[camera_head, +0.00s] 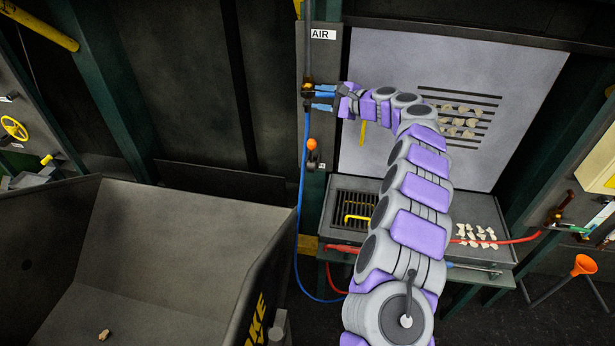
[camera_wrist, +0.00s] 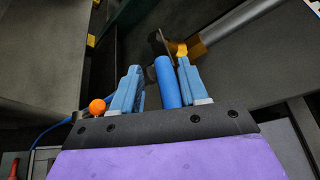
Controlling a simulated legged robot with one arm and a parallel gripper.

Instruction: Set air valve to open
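The air valve (camera_head: 307,91) sits on a vertical pipe below the white AIR label (camera_head: 323,34) in the head view. Its blue handle (camera_wrist: 167,82) shows in the wrist view as a rounded bar pointing towards my gripper. My gripper (camera_head: 318,98) reaches left to the valve. In the wrist view its two light blue fingers (camera_wrist: 157,78) stand apart, one on each side of the handle. A gap shows between handle and left finger; the right finger is very close to the handle, and I cannot tell if it touches. The brass valve body (camera_wrist: 180,50) lies just past the fingertips.
An orange knob (camera_head: 312,144) is on the post below the valve. A blue hose (camera_head: 301,200) runs down beside it. A large dark bin (camera_head: 170,230) stands at the lower left. A bench (camera_head: 335,225) with a grate is behind my arm, before a slotted grey panel (camera_head: 385,60).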

